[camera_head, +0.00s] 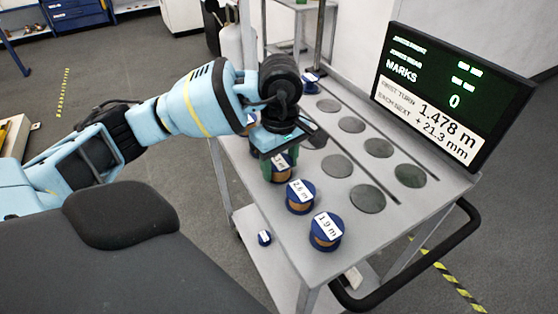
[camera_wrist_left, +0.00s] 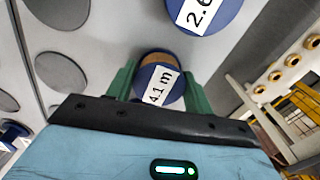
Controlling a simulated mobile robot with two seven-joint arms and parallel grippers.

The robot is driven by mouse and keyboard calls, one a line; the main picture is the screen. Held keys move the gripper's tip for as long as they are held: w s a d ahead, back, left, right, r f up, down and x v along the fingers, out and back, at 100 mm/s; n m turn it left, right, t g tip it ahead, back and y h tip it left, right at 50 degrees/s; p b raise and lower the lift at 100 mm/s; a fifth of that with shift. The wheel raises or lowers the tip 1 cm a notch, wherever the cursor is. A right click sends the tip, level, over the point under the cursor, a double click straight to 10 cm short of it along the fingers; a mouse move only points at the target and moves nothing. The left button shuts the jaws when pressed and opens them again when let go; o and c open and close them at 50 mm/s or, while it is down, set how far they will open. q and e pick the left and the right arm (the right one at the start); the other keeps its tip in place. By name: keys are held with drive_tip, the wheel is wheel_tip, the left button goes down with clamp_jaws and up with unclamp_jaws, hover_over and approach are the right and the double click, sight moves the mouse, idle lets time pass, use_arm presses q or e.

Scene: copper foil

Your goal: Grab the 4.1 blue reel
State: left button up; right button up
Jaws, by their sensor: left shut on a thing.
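The blue reel labelled 4.1 m (camera_wrist_left: 160,82) sits between the green fingers of my left gripper (camera_wrist_left: 160,88) in the left wrist view. In the head view the reel (camera_head: 281,170) shows below the left gripper (camera_head: 278,165), its label partly covered. My left gripper is shut on this reel from above, over the near row on the cart. Whether the reel touches the cart top is hard to tell. My right gripper is not in view.
The 2.6 m reel (camera_head: 300,196) and 1.9 m reel (camera_head: 325,231) stand close by on the grey cart (camera_head: 385,240). Another reel (camera_head: 310,83) is at the far end. Dark round spots (camera_head: 367,198) on the right are empty. A display (camera_head: 450,95) stands along the right edge.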

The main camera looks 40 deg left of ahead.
sight(281, 162)
use_arm(q)
drive_tip(key=shift+r, duration=0.1)
drive_tip(key=shift+r, duration=0.45)
wheel_tip(281, 162, up, 2)
drive_tip(key=shift+r, duration=0.15)
drive_tip(key=s+a+r+b, duration=0.1)
drive_tip(key=s, duration=1.5)
drive_tip(key=shift+r+b, duration=0.3)
drive_tip(key=shift+b, duration=0.05)
